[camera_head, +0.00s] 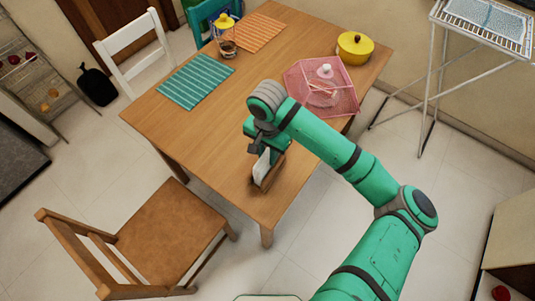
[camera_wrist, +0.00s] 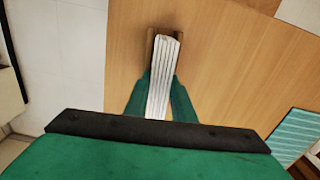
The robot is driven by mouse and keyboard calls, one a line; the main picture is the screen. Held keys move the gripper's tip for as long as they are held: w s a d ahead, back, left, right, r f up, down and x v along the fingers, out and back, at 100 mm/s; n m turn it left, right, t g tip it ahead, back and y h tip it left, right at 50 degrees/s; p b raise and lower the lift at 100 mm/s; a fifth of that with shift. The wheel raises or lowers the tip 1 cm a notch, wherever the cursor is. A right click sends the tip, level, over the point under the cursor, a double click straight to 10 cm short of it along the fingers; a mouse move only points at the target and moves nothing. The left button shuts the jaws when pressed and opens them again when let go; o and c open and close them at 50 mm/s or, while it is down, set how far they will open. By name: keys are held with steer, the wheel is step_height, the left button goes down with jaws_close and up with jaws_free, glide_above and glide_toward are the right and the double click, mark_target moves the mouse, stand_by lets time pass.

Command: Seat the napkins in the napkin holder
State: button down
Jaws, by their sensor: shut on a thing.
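A white stack of napkins (camera_wrist: 163,75) stands on edge between the green fingers of my gripper (camera_wrist: 160,92), which is shut on it. The napkins (camera_head: 261,165) also show in the head view, below my gripper (camera_head: 266,150). The brown wooden napkin holder (camera_head: 272,171) is at the table's near end, right by the napkins. In the wrist view the holder (camera_wrist: 150,45) shows at both sides of the far part of the stack, so the napkins line up with it. Their lower edge is hidden, so I cannot tell how deep they sit.
The wooden table (camera_head: 210,125) is clear around the holder. A wooden chair (camera_head: 165,230) stands at the near left.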

steer(key=shift+f, duration=0.15)
steer(key=c, duration=1.5)
jaws_free()
